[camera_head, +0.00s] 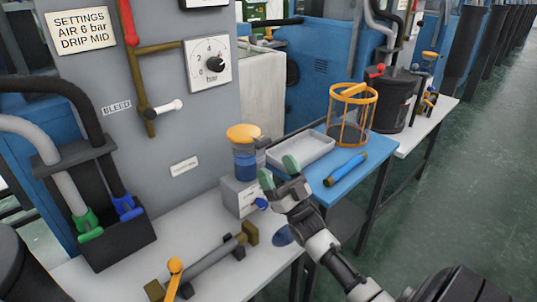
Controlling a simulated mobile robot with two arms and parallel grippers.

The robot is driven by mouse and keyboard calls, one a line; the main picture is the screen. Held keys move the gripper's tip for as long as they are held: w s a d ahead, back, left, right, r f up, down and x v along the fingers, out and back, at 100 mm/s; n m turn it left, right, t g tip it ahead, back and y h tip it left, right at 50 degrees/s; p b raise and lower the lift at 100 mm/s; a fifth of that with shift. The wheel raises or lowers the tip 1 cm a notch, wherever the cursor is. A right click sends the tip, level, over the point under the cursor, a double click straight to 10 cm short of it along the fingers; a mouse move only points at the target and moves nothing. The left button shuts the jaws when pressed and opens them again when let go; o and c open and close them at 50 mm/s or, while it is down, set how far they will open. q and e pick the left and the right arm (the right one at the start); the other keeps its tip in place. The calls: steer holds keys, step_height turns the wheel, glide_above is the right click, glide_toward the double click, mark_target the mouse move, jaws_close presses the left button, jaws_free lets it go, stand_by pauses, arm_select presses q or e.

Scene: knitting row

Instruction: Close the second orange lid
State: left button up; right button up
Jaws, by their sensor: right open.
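An orange lid (243,133) sits at the top of a blue jar (244,163), which stands on a grey box at the back of the near white table. I cannot tell whether the lid is fully shut. A second, smaller orange lid-like part (430,55) shows on a unit on the farther white table. My right gripper (279,172) is open and empty, with green fingertips. It is in front and to the right of the blue jar, and looks apart from it. My left gripper is not in view.
A blue table (339,192) holds a white tray (299,152), a blue cylinder (346,169) and an orange wire cage (353,112). On the white table (215,262), a grey bar with brass ends lies in front. A black holder with hoses (110,241) stands left. Green floor is clear at right.

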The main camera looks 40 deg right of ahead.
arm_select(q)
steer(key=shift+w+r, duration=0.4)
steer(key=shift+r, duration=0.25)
arm_select(e)
steer(key=shift+v, duration=2.4)
